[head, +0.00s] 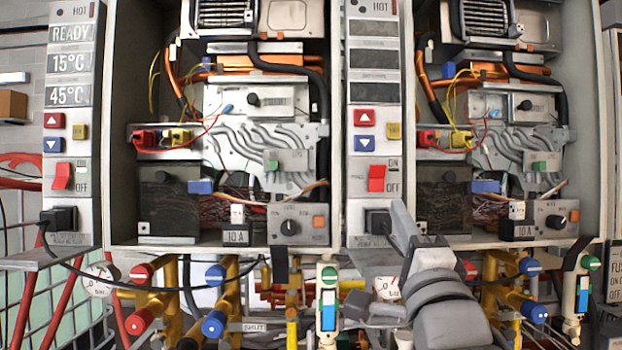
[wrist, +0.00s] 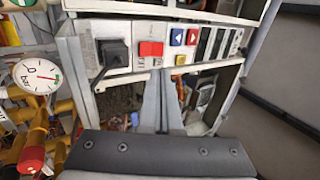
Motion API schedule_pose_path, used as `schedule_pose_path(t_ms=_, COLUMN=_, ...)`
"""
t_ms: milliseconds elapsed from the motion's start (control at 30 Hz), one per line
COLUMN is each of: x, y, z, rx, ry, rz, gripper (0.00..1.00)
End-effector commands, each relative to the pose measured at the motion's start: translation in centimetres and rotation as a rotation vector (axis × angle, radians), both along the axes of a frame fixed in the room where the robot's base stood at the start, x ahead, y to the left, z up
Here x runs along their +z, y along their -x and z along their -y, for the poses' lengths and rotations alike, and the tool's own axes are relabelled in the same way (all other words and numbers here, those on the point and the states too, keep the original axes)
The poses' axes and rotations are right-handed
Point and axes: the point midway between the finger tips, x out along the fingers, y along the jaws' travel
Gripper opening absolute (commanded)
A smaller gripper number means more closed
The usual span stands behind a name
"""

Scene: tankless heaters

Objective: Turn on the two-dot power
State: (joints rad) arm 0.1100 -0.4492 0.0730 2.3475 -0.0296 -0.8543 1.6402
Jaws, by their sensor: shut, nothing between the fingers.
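The right control panel (head: 373,100) has dark displays and a red power switch (head: 377,178) beside ON/OFF marks. The left panel (head: 68,110) shows READY, 15°C and 45°C, with its own red switch (head: 62,176). Contact cannot be told.
A black plug (head: 378,222) sits under the right switch; it also shows in the wrist view (wrist: 113,52). Up and down buttons (head: 365,118) are above the switch. Open heater cabinets with wires flank the right panel. Pipes, valves and a gauge (wrist: 38,76) crowd the space below.

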Motion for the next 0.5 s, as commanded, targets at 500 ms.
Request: schedule_pose_path(t_ms=500, x=4.7, y=-8.1, z=0.1, rx=-0.001, ry=-0.001, rz=0.000, gripper=0.00)
